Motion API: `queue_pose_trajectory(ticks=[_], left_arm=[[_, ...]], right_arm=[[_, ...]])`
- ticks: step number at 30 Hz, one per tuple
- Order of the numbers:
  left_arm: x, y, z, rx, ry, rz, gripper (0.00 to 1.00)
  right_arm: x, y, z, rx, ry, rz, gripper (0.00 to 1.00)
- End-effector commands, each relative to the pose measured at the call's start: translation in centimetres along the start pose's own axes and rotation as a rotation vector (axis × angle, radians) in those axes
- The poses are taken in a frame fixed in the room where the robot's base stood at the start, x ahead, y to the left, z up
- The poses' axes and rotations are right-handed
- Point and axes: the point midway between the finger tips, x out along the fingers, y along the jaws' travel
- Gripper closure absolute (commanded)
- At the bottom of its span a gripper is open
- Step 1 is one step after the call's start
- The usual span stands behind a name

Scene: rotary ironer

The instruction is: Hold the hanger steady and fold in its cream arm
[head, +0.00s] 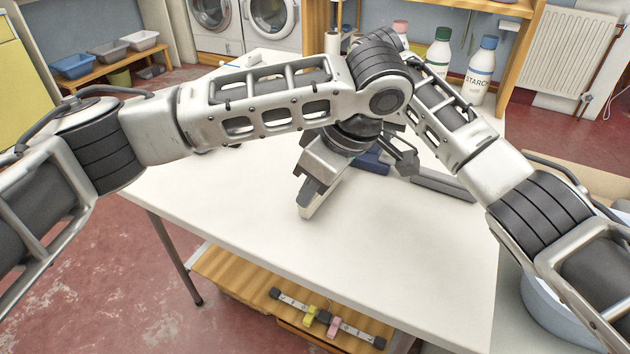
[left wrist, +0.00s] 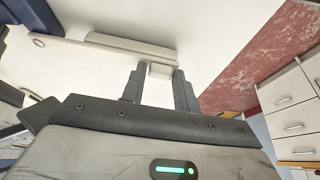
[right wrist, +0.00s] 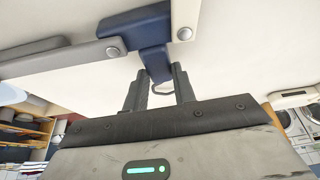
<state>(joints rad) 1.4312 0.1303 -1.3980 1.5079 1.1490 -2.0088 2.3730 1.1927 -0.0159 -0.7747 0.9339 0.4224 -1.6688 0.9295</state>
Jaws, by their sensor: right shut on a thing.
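The hanger lies on the white table. Its blue middle piece (right wrist: 138,25) has two round pivots and a stem with a hook ring (right wrist: 163,88); it shows partly in the head view (head: 372,161). The grey arm (head: 443,185) reaches right in the head view. The cream arm (left wrist: 88,52) runs from the blue piece towards my left gripper (left wrist: 160,82). That gripper is open, its fingers on either side of the arm's cream end piece (left wrist: 160,70). My right gripper (right wrist: 158,82) is shut on the blue stem. In the head view my left arm hides much of the hanger.
The front of the white table (head: 400,270) is clear. A wooden shelf (head: 235,280) below it holds a hanger with coloured clips (head: 322,317). A pale basin (head: 555,305) is at the right.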

Motion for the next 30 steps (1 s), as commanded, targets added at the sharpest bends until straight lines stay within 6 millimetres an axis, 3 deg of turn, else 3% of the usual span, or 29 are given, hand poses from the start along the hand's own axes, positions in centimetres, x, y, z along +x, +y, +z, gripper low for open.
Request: queue_pose_trajectory(ticks=[12,24,30], left_arm=[[-0.5,0.0,-0.2,-0.001,0.002,0.001,0.51],[-7.0,0.1,-3.0,-0.003,0.003,0.003,0.51],[-8.9,0.0,-3.7,-0.002,0.002,0.001,0.51]], right_arm=[[0.0,0.0,-0.1,0.000,0.002,0.000,1.00],[0.0,0.0,-0.1,0.000,0.002,0.001,1.00],[0.0,0.1,-0.1,0.000,0.002,0.001,1.00]])
